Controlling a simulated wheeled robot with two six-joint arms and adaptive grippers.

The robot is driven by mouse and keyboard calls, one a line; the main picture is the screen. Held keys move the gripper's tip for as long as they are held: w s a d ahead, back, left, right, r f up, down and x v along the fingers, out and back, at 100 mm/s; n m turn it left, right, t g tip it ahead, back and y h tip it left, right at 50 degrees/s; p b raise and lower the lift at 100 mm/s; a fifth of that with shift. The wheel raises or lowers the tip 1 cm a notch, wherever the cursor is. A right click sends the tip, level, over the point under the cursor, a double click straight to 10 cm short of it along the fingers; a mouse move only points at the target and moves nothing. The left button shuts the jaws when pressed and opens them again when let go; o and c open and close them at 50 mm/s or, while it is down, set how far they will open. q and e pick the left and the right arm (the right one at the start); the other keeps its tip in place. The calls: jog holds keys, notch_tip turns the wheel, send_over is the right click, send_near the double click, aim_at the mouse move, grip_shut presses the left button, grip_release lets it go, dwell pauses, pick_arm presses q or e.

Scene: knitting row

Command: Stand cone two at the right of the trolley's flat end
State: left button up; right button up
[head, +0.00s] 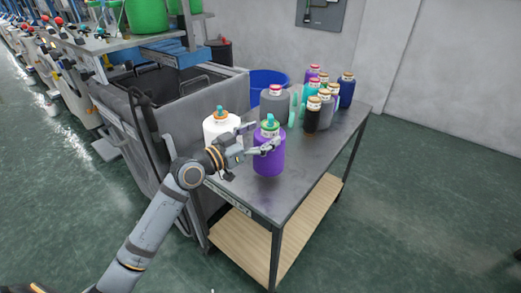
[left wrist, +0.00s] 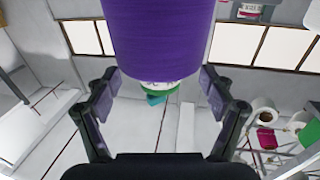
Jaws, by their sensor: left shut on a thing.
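A purple cone (head: 268,158) with a green top is at the near end of the dark-topped trolley (head: 305,170). My left gripper (head: 265,139) is shut on this cone, with its fingers near the upper part. In the left wrist view the purple cone (left wrist: 158,35) fills the top middle between the fingers of my left gripper (left wrist: 160,82). I cannot tell whether its base touches the trolley top. A white cone (head: 216,128) with an orange top stands left of it, partly hidden by my gripper. No number shows on either cone. My right gripper is out of view.
A grey cone (head: 274,103) stands behind the purple one. Several dark, purple and teal cones stand at the trolley's far end. A grey bin (head: 185,85) adjoins the trolley's left side, with a blue bucket (head: 268,79) behind. The trolley top right of the purple cone is bare.

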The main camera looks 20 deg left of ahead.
pick_arm(q)
notch_tip(320, 180, down, 4)
jog(key=shift+r+b, duration=0.1)
jog(key=shift+b, duration=0.3)
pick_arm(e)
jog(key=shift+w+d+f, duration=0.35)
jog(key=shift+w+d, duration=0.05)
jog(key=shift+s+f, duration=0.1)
pick_arm(q)
jog(key=o, duration=1.7)
jog(key=shift+s, duration=0.1)
